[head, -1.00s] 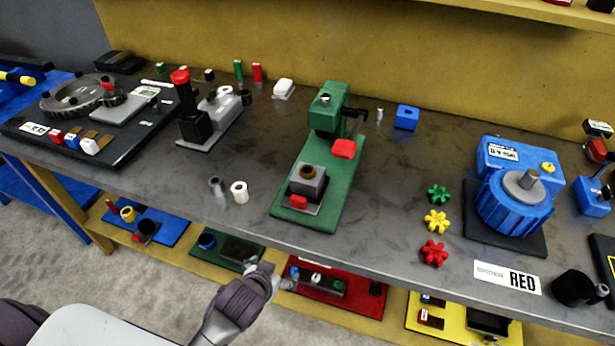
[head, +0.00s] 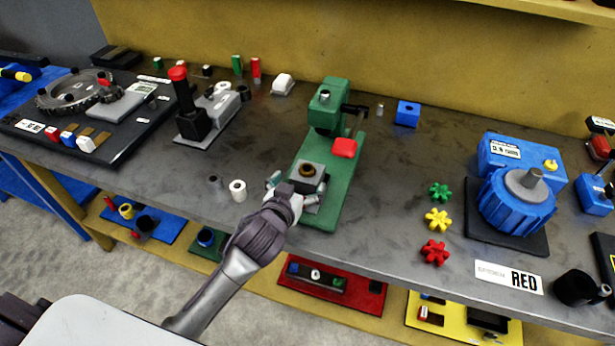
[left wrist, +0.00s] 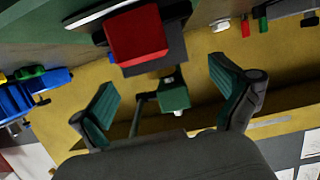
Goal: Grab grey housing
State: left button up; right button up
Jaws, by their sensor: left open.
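The grey housing (head: 314,172) is a square grey block with a brown ring in its top. It sits on the front part of the green press base (head: 322,218). My left gripper (head: 288,190) is at the near left side of the housing, open, and its hand hides part of the fixture's front. Whether a finger touches the housing cannot be told. In the left wrist view the open green-padded fingers of the left gripper (left wrist: 163,97) spread apart, with a red block (left wrist: 139,36) and dark surfaces above. The housing cannot be clearly picked out there. My right gripper is not in view.
The green press head (head: 328,105) and a red pad (head: 344,148) stand behind the housing. Coloured star knobs (head: 438,219) and a blue motor-like unit (head: 517,200) are to the right. Bare table lies between.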

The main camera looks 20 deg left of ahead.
aim_at(305, 176)
pick_arm(q)
jog(key=shift+p+x, duration=0.6)
jog(key=shift+x, duration=2.05)
jog(key=shift+d+f, duration=0.15)
jog(key=shift+s, duration=0.1)
jog(key=shift+c, duration=0.2)
jog(key=c, duration=1.8)
jog(key=shift+r, duration=0.3)
